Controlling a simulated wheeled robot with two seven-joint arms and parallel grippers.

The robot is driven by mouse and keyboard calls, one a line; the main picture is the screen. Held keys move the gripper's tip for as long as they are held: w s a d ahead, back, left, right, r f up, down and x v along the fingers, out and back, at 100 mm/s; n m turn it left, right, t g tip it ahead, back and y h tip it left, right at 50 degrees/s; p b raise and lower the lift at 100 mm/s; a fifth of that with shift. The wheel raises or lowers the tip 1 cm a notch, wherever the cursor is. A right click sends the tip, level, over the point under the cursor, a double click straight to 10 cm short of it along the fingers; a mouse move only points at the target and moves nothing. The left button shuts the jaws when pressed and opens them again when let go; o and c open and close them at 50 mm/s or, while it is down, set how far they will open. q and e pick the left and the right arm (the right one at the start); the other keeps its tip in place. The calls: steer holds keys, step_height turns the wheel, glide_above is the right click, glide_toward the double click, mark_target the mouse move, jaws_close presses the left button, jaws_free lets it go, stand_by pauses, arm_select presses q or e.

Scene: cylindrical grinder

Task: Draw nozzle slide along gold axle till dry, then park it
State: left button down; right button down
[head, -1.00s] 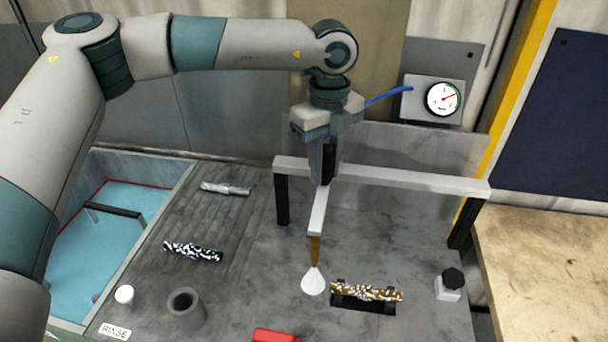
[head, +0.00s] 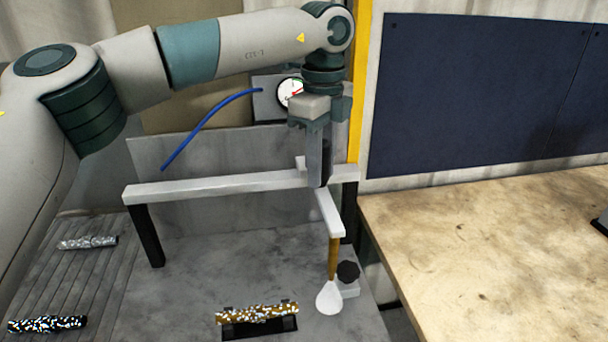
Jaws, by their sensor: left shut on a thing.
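My left gripper (head: 322,182) is shut on the nozzle slide (head: 329,212), at the right end of the white rail (head: 220,186). The slide's brass nozzle tube (head: 334,258) points down, with a white cone (head: 328,298) at its lower end. The cone is just right of the gold axle (head: 257,314). The axle lies in a black cradle (head: 262,329) and has many white specks along it. My right gripper is not in view.
A black knob (head: 348,271) on a pale base stands close behind the nozzle. A speckled black axle (head: 47,324) and a silver axle (head: 88,242) lie at left. A gauge (head: 290,92) is partly hidden by my gripper. A wooden bench (head: 480,260) is at right.

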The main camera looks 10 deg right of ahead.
arm_select(q)
steer(key=shift+d, duration=0.15)
steer(key=shift+a, duration=0.25)
steer(key=c, duration=1.5)
jaws_free()
steer(key=shift+o, duration=0.2)
steer(key=shift+r, duration=0.15)
